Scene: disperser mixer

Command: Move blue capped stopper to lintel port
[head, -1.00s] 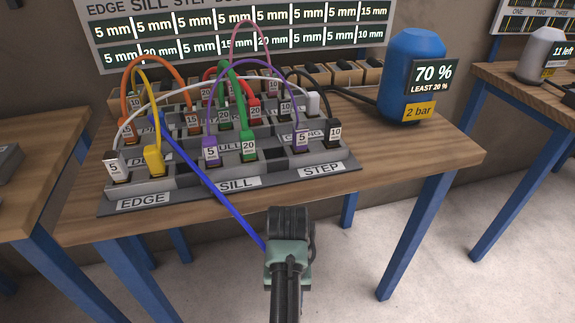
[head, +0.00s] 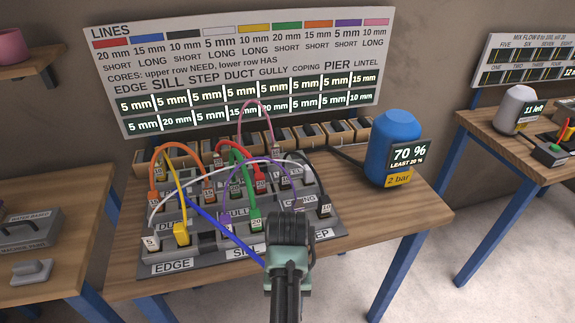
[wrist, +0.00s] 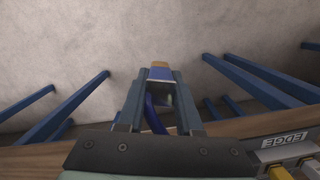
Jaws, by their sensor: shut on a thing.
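My gripper (wrist: 160,76) is shut on the blue stopper (wrist: 160,73), which shows between the fingertips in the wrist view with a tan end. In the head view my gripper (head: 288,235) is seen from behind, and its body hides the stopper. The blue line (head: 225,232) runs from the gripper up left to the stepped port rack (head: 205,262), near the yellow stopper (head: 181,233). The wrist view shows floor beyond the fingertips, with the table edge below in the picture. The word LINTEL stands on the wall board (head: 240,75); I cannot make out the lintel port on the rack.
Several coloured lines arch over the rack, including green (head: 256,218), orange (head: 153,198) and pink (head: 262,110) ones. A blue tank (head: 393,140) stands on the table's right side. Bare tabletop (head: 400,220) lies before it. A second table with a white tank (head: 515,108) is further right.

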